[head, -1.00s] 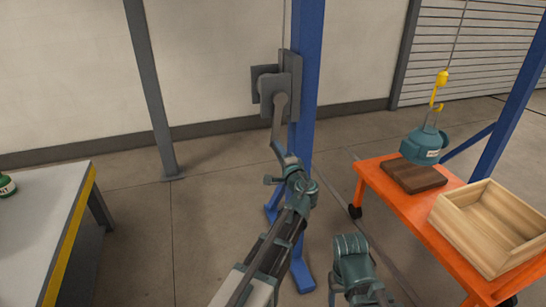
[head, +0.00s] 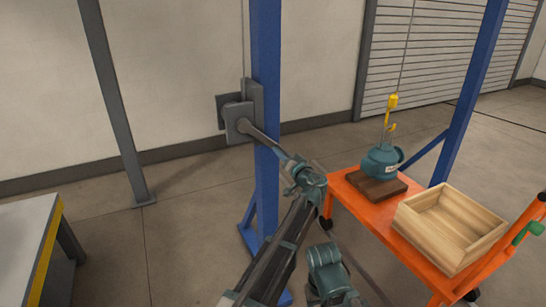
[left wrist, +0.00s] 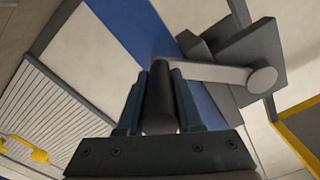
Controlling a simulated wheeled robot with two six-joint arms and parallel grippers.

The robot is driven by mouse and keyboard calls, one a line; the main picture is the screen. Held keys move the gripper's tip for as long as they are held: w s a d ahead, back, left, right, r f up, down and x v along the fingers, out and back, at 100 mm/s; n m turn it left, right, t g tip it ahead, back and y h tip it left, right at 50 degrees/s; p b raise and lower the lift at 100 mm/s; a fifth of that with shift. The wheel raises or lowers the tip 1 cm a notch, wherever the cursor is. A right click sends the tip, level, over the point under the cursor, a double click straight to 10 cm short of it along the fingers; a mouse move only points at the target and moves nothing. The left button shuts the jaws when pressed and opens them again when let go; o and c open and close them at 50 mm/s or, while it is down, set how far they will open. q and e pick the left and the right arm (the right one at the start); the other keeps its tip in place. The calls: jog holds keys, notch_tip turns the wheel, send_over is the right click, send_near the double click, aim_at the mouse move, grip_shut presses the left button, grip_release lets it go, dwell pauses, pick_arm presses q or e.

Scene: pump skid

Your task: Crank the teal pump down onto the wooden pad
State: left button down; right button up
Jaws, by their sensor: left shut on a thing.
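The teal pump (head: 382,163) hangs upright under a yellow hook block (head: 391,103) at the right of the head view. Its base is at the wooden pad (head: 376,192); I cannot tell whether it touches. The grey winch (head: 238,118) is on the blue post, its crank arm (head: 265,140) pointing down and right. My left gripper (head: 290,167) is shut on the crank's dark handle (left wrist: 160,95), which stands between the fingers in the left wrist view. The crank arm (left wrist: 215,73) also shows there. My right gripper is not in view.
The pad lies on an orange cart (head: 365,217), beside an open wooden box (head: 450,230). Blue posts (head: 265,90) stand near the winch and behind the cart. A grey workbench (head: 25,245) is at the lower left. The floor between bench and post is clear.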

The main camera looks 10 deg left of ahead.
pick_arm(q)
jog(key=w+d+r+n+p, duration=0.2)
jog(key=d+r+n+p, duration=0.1)
jog(key=r+n+p, duration=0.4)
jog(key=s+a+r+n+p, duration=0.2)
jog(key=a+r+n+p, duration=0.15)
jog(key=r+p, duration=0.5)
jog(key=s+a+r+n+p, duration=0.15)
jog(key=r+n+p, duration=0.25)
jog(key=r+p, duration=0.45)
jog(key=s+a+r+n+p, duration=0.1)
jog(key=s+a+r+n, duration=0.1)
jog(key=s+a, duration=0.65)
jog(key=s+a+f+n+b, duration=0.5)
jog(key=a+f+b, duration=0.5)
jog(key=a, duration=0.2)
jog(key=shift+f+n+b, duration=0.3)
jog(key=shift+n, duration=0.05)
